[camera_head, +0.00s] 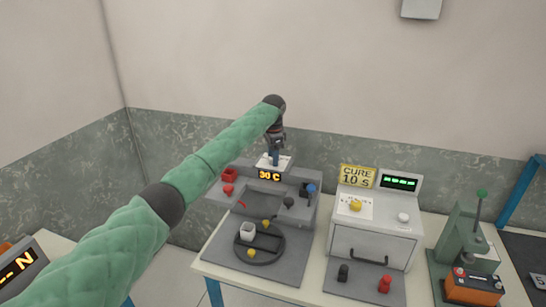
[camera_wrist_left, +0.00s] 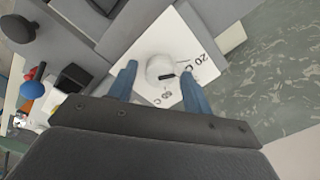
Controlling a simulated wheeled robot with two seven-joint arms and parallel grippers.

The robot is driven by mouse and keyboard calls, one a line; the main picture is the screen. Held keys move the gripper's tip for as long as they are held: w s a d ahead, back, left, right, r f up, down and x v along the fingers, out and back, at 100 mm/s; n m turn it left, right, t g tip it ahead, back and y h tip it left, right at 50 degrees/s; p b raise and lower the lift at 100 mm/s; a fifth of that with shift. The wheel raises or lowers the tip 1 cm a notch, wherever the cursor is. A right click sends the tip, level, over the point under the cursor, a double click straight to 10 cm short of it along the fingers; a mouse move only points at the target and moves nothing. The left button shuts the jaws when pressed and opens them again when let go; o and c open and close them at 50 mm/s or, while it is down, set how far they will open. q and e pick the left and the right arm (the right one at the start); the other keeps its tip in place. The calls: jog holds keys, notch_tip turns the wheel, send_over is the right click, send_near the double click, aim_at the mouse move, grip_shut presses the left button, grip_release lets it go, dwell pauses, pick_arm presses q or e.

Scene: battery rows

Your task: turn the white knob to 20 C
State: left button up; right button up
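The white knob (camera_wrist_left: 160,68) sits on a white dial plate (camera_wrist_left: 172,38) in the left wrist view. A short black mark on it points right, below the printed "20 C". Another printed number lies below the knob. My left gripper (camera_wrist_left: 158,62) is open, its blue fingers on either side of the knob with gaps showing. In the head view my left gripper (camera_head: 275,157) points down over the dial plate (camera_head: 262,161) and hides the knob. The orange display (camera_head: 269,175) below reads 30 C. My right gripper is not in view.
The grey machine (camera_head: 222,252) has a round ring (camera_head: 282,253) and small coloured knobs. A white box oven (camera_head: 372,240) with a "CURE 10 S" sign (camera_head: 357,176) stands to its right.

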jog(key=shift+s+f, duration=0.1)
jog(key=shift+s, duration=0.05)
pick_arm(q)
jog(key=shift+r+b, duration=0.25)
jog(key=shift+b, duration=0.05)
notch_tip(320, 180, up, 6)
jog(key=b, duration=0.2)
jog(key=shift+b, duration=0.3)
jog(key=shift+r, duration=0.6)
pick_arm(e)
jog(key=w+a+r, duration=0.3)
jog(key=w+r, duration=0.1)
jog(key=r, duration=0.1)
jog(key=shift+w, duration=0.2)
